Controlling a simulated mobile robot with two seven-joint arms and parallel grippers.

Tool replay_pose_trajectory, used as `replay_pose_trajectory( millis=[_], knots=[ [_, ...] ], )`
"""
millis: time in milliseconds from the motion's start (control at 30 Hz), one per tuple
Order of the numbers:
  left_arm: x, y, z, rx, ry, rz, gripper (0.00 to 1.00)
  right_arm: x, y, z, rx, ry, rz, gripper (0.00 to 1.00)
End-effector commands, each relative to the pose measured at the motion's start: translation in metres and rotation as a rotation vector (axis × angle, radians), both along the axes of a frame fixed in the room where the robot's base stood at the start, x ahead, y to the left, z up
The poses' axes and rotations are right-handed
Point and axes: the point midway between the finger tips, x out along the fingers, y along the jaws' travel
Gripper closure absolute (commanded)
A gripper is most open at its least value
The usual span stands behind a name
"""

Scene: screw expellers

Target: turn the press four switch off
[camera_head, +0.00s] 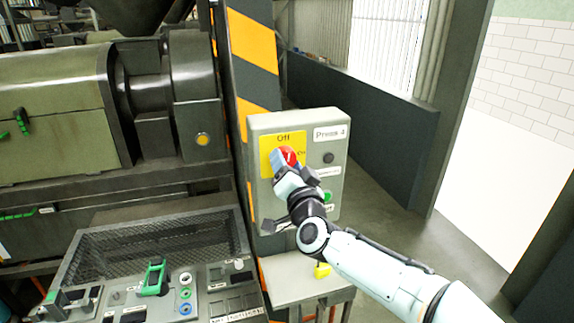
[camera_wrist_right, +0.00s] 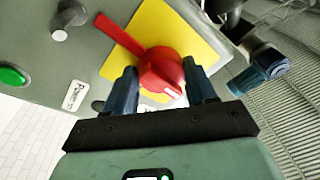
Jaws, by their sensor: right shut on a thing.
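The press four switch is a red rotary knob (camera_head: 288,156) on a yellow plate (camera_head: 268,148) marked "Off". It is on a grey control box labelled "Press 4" (camera_head: 330,132). My right gripper (camera_head: 284,160) is at the knob and hides part of it. In the right wrist view the red knob (camera_wrist_right: 160,72) sits between the two dark blue fingers of my right gripper (camera_wrist_right: 162,92), which is shut on it. The knob's long red handle points to the upper left there, and a white mark shows on its near end. My left gripper is not in view.
A black knob (camera_head: 328,158) and a green button (camera_head: 327,196) are on the same box, right of the switch. A striped post (camera_head: 252,85) stands behind the box. A console with switches (camera_head: 185,290) is at lower left, below the green press machine (camera_head: 50,110).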

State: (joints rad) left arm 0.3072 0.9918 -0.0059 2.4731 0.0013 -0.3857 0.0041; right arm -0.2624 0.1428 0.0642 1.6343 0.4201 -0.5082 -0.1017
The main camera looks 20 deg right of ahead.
Motion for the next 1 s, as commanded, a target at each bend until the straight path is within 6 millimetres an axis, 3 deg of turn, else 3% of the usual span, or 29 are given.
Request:
replay_pose_trajectory(
  millis=[300, 800, 833, 867, 900, 1000],
  knots=[
    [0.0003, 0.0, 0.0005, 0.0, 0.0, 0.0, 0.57, -0.0001, -0.0005, 0.001, -0.105, -0.005, 0.001, 0.75],
    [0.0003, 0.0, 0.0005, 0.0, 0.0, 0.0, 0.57, -0.0001, -0.0005, 0.0009, -0.122, -0.006, 0.0, 0.75],
    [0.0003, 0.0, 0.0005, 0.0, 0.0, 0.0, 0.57, -0.0001, -0.0006, 0.0008, -0.122, -0.006, 0.0, 0.38],
    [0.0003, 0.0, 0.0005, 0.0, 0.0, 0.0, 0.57, -0.0001, -0.0006, 0.0008, -0.121, -0.006, 0.0, 0.28],
    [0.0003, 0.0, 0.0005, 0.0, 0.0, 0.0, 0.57, -0.0001, -0.0006, 0.0008, -0.121, -0.006, 0.0, 0.19],
    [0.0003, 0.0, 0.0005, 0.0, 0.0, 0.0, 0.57, -0.0001, -0.0005, 0.0006, -0.12, -0.006, 0.001, 0.19]
  ],
)
